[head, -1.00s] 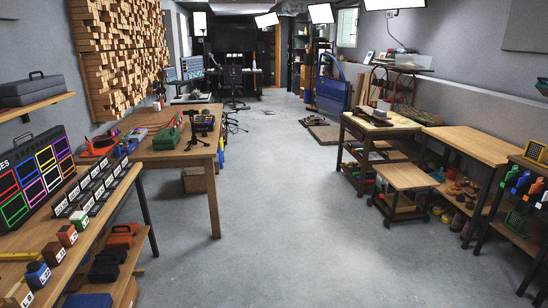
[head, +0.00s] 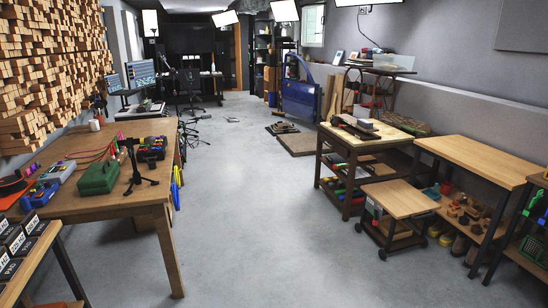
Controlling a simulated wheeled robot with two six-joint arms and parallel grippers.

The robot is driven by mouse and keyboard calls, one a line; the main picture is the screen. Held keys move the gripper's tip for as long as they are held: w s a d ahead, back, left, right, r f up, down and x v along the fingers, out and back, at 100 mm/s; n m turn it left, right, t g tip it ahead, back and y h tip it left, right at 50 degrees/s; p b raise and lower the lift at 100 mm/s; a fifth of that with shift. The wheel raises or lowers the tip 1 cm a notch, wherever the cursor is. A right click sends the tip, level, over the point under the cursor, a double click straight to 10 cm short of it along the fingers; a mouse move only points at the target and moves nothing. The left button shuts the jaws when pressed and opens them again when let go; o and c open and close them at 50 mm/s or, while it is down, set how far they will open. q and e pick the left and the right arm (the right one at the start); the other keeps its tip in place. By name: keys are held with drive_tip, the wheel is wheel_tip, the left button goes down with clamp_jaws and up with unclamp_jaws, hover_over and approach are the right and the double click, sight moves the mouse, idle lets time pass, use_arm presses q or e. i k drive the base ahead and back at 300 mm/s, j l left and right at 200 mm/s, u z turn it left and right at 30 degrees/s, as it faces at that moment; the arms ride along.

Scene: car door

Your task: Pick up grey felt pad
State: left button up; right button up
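A blue car door (head: 300,97) stands upright at the far end of the room, right of centre. I cannot clearly pick out the grey felt pad at this distance. A small grey flat block (head: 366,124) lies on the wooden-topped workbench cart (head: 375,134) at the right, but I cannot tell if it is felt. A dark flat item (head: 283,128) lies on the floor in front of the door, near a brown mat (head: 299,144). Neither of my grippers is in view.
A long wooden table (head: 110,195) with a green box (head: 98,177) and a small tripod stands at the left. A low wheeled cart (head: 400,199) and a wooden bench (head: 480,160) stand at the right. The grey floor (head: 245,220) between them is clear.

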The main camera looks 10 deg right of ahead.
sight(365, 123)
drive_tip(key=i+l+z, duration=0.2)
drive_tip(key=i+z, duration=0.15)
drive_tip(key=i, duration=0.25)
drive_tip(key=i+z, duration=0.35)
drive_tip(key=i, duration=0.3)
drive_tip(key=i+j+z, duration=0.15)
drive_tip(key=i+z, duration=0.2)
drive_tip(key=i, duration=0.25)
